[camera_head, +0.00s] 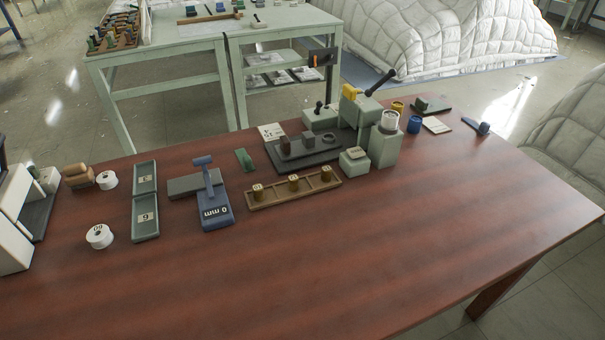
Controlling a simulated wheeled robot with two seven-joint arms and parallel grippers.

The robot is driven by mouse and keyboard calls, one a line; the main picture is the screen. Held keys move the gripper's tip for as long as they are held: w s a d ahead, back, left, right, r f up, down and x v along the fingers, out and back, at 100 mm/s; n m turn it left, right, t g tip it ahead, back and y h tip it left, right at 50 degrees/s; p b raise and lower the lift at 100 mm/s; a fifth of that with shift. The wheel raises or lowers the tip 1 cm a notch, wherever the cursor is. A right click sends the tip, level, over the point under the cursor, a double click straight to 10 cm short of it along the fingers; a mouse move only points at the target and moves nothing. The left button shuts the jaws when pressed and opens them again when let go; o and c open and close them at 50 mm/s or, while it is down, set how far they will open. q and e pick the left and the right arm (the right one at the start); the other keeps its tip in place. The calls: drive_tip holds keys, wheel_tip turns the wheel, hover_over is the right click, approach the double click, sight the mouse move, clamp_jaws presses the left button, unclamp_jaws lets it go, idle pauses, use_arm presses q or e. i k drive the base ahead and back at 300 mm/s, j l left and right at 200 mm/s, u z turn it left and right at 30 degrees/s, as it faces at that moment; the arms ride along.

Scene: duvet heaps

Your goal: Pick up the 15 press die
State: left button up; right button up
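Three brass-coloured dies stand upright in a row in a brown wooden rack (275,198) near the middle of the table: a left die (258,191), a middle die (294,182) and a right die (326,174). Marks on their tops are too small to read, so I cannot tell which one is 15. A pale green press (366,110) with a black lever stands behind the rack, to the right. Neither of my grippers is in view.
A blue stand marked "0 mm" (216,213) is left of the rack. Green trays (146,230), white rolls (100,236) and a brown block (77,177) are farther left. A dark plate (330,157) with small blocks lies behind the rack. The front of the reddish table (330,270) is clear.

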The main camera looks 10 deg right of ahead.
sight(326, 170)
drive_tip(key=l+u, duration=0.1)
drive_tip(key=l, duration=0.25)
drive_tip(key=k+l+u, duration=0.1)
drive_tip(key=l, duration=0.3)
drive_tip(key=k+l+u, duration=0.1)
drive_tip(key=l, duration=0.25)
drive_tip(key=k+l+u, duration=0.1)
drive_tip(key=l, duration=0.25)
drive_tip(key=k+l+u, duration=0.1)
drive_tip(key=l, duration=0.25)
drive_tip(key=k, duration=0.05)
